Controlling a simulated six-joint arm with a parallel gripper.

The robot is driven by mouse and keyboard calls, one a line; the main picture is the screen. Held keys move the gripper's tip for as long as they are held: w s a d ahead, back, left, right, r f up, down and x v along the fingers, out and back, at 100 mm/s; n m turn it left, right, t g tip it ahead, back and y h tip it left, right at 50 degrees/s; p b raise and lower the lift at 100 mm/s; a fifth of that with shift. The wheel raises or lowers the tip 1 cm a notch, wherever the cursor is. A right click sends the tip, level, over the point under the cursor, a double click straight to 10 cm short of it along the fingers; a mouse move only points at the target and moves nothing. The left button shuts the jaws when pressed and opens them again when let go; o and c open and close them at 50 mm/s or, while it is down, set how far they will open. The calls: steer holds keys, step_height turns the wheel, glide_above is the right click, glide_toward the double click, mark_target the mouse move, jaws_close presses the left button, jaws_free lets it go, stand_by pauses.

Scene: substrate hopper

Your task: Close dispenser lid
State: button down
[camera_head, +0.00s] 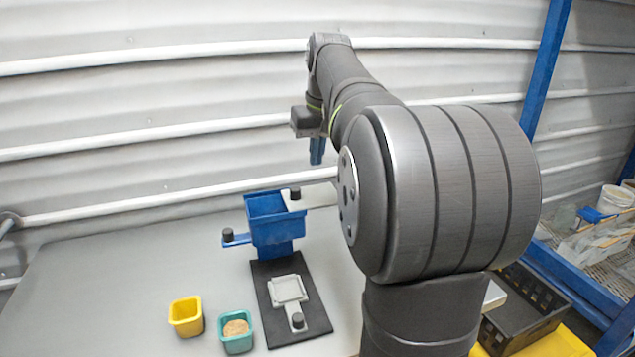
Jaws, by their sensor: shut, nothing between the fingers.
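The blue dispenser hopper (280,232) stands on the table, and its top looks at least partly open, with the blue inside showing. A flat grey plate that looks like the lid (320,195) lies at the hopper's right top edge, mostly off to the right side. It has a black knob (295,193) near its left end, and its right end is hidden behind my arm. My gripper (317,152) points down above and beyond the hopper, with its blue fingers shut, empty and apart from the lid.
A blue tab with a black knob (228,234) sticks out left of the hopper. Below are a black base (262,290) and a grey square tray (287,290) with a knobbed handle. A yellow cup (186,316) and a teal cup (235,345) holding tan material stand front left. The left table is clear.

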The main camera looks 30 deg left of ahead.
steer(key=w+d+f+m+y, duration=0.1)
steer(key=w+d+y, duration=0.25)
steer(key=d, duration=0.25)
steer(key=y, duration=0.2)
glide_toward(312, 200)
steer(key=shift+m+g, duration=0.3)
steer(key=shift+m, duration=0.1)
steer(key=w+a+f, duration=0.2)
steer(key=w+f, duration=0.1)
steer(key=shift+w+a+f, duration=0.15)
steer(key=shift+w+a, duration=0.05)
steer(key=shift+a, duration=0.15)
steer(key=shift+s+a, duration=0.35)
steer(key=shift+a, duration=0.25)
steer(key=shift+s+a, duration=0.35)
steer(key=shift+a, duration=0.2)
steer(key=shift+s+a, duration=0.3)
steer(key=shift+a, duration=0.3)
steer(key=s+a, duration=0.7)
steer(key=shift+a, duration=0.15)
